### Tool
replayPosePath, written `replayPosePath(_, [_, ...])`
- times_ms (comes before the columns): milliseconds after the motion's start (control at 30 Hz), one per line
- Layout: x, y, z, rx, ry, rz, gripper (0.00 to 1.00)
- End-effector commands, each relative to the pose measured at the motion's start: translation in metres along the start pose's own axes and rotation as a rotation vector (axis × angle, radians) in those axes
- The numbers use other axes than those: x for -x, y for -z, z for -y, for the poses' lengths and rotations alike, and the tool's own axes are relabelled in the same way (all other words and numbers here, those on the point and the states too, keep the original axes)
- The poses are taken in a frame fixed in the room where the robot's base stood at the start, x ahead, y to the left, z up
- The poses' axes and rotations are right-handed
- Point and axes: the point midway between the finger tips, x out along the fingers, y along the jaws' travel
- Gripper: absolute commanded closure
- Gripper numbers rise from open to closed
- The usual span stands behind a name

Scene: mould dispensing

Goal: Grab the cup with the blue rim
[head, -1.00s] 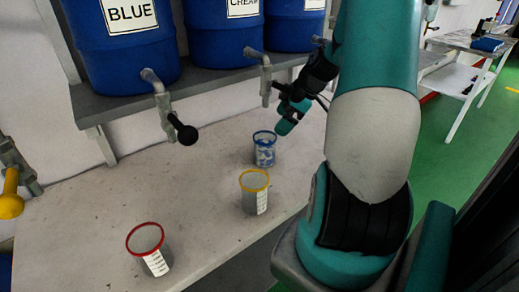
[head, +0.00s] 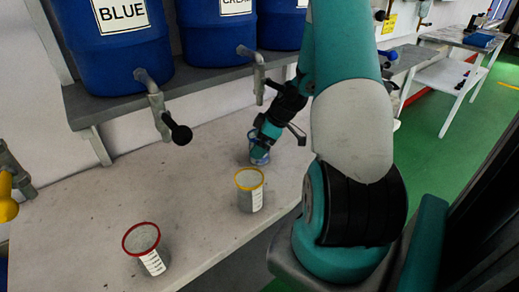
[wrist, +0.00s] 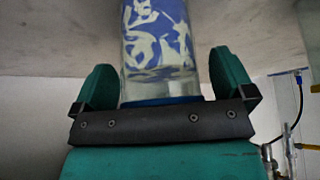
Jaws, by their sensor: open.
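The blue-rimmed cup (head: 259,157) stands on the table at the far end of the row, mostly hidden behind my gripper in the head view. In the wrist view the cup (wrist: 158,52) is clear with blue and white patches inside, and its blue rim (wrist: 162,101) lies close to the gripper's dark palm bar. My gripper (wrist: 164,84) is open, with one green finger on each side of the cup. A narrow gap shows at the left finger; on the right, the finger is very close and I cannot tell whether it touches. In the head view my gripper (head: 262,148) is at the cup.
A yellow-rimmed cup (head: 249,194) stands nearer on the table (head: 90,215), and a red-rimmed cup (head: 147,252) nearer still. Blue barrels (head: 120,45) with taps stand on a shelf (head: 95,112) above the table's back. A tap (head: 259,80) hangs near my arm.

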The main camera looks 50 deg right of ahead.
Motion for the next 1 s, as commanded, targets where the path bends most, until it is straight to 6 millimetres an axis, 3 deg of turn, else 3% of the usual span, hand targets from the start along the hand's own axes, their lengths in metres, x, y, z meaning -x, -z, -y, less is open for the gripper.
replayPosePath(67, [0.000, 0.000, 0.000, 0.000, 0.000, 0.000, 0.00])
replayPosePath(300, [0.000, 0.000, 0.000, 0.000, 0.000, 0.000, 0.55])
replayPosePath(367, [0.001, 0.001, 0.000, 0.001, 0.000, -0.001, 0.63])
replayPosePath(1000, [0.013, 0.013, 0.003, 0.009, 0.003, -0.001, 0.63])
